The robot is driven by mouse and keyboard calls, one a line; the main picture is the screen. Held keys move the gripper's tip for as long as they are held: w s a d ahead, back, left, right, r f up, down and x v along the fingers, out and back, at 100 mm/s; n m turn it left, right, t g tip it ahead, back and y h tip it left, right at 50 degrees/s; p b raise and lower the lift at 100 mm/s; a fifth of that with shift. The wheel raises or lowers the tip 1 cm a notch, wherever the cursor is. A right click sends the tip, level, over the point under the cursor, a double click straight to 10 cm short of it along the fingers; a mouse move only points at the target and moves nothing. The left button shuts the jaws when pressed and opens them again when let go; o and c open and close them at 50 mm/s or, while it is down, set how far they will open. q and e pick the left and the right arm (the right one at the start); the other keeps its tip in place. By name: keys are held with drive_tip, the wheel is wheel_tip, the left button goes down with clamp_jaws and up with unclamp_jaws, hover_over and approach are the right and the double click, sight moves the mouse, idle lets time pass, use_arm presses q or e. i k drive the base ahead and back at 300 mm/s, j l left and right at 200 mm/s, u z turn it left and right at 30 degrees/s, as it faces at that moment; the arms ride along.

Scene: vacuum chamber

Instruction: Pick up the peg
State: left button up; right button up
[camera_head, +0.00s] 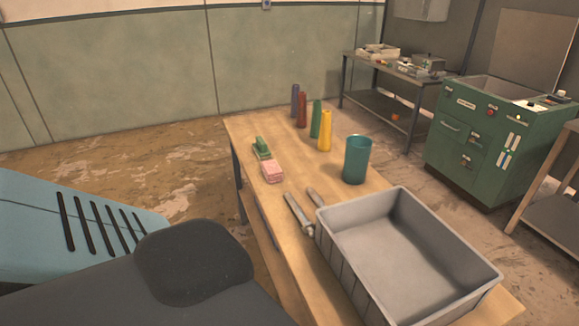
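Two slim grey metal rods lie on the wooden table, left of the grey bin. The longer rod (298,213) lies at the left, and the other rod (315,197) lies beside it with its end close to the bin's corner. Either could be the peg; I cannot tell which. Nothing holds them. Neither my left nor my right gripper shows in the head view.
The wooden table (262,203) carries a large empty grey bin (333,256), a teal cup (357,160), a pink block (272,171), a green brush-like item (261,148) and several coloured bottles (325,131). A green machine (465,150) stands behind, right. The table's left strip is mostly clear.

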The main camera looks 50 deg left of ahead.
sight(309, 227)
drive_tip(key=j, duration=0.6)
drive_tip(key=k+j, duration=0.15)
drive_tip(key=j, duration=1.1)
